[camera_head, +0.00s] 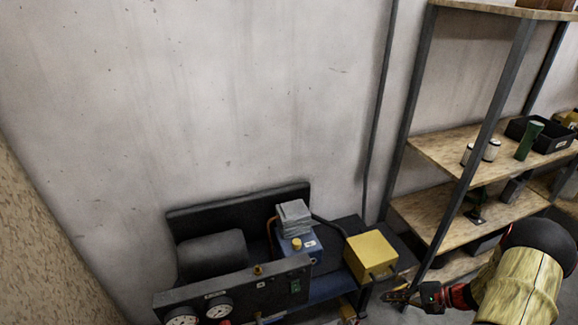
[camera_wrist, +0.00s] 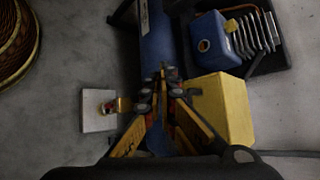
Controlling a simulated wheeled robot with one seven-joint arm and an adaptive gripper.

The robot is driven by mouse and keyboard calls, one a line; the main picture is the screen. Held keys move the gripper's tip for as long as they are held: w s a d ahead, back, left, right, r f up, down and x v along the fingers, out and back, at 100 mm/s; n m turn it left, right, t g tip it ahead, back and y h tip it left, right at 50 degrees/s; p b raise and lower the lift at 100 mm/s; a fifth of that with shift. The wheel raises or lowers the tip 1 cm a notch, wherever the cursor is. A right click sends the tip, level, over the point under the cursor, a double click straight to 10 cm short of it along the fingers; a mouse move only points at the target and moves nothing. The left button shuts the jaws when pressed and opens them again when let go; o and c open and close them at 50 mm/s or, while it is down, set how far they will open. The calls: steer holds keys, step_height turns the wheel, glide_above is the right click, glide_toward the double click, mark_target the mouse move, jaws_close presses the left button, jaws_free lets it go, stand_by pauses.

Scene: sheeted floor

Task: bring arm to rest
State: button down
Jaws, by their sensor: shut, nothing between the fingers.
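My gripper (camera_head: 398,297) is at the lower right of the head view, at the end of my arm, which comes in from the right edge. It is in front of the shelf unit and just right of and below the yellow box (camera_head: 371,256). In the wrist view my gripper (camera_wrist: 163,88) points away from the camera, with its fingers brought together and nothing held. The yellow box also shows there (camera_wrist: 221,108), close to the right of the fingers. I cannot tell whether they touch it.
A dark machine bench with gauges (camera_head: 219,307) and a blue unit (camera_head: 301,246) stands against the wall. A shelf unit (camera_head: 436,150) with cans and a black bin stands right. The wrist view shows a pale square plate (camera_wrist: 97,118) and a round ribbed object (camera_wrist: 17,42).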

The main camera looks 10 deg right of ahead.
steer(key=a+r+n+g+h, duration=0.2)
steer(key=a+r+n+g, duration=0.15)
steer(key=a+r, duration=0.65)
steer(key=a+r+n+g+h, duration=0.15)
steer(key=a+r+n, duration=0.35)
steer(key=r, duration=0.8)
steer(key=s+a+r+n+t+h+p, duration=0.1)
steer(key=s+a+r+n+t+h, duration=0.2)
steer(key=s+a+r, duration=1)
step_height(320, 180, up, 4)
steer(key=s+n+h, duration=0.1)
steer(key=n+h, duration=0.1)
steer(key=n, duration=0.1)
steer(key=shift+f+h, duration=0.25)
steer(key=shift+h, duration=0.1)
